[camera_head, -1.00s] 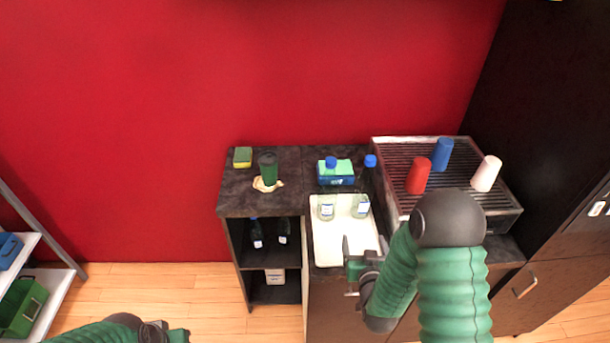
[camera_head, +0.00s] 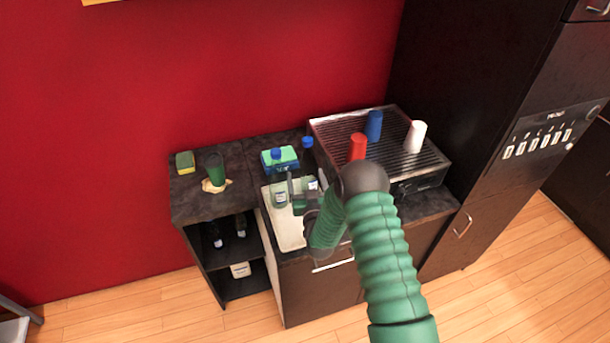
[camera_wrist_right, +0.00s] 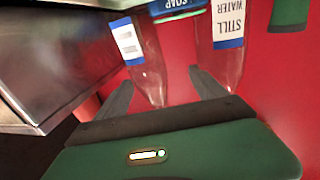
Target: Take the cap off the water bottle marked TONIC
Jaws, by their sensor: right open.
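The right wrist view is inverted. It shows one bottle marked STILL WATER (camera_wrist_right: 228,28) and another bottle (camera_wrist_right: 128,42) whose label I cannot read. I cannot read TONIC on either. My right gripper (camera_head: 303,185) is open in front of the bottles and partly covers the right one. My left gripper is out of view.
A blue soap box (camera_head: 280,161) stands behind the bottles. A grill (camera_head: 390,149) to the right carries red (camera_head: 357,147), blue (camera_head: 374,125) and white (camera_head: 415,137) cups. A green cup (camera_head: 216,168) and a sponge (camera_head: 185,162) sit left. The white tray's (camera_head: 290,232) front is clear.

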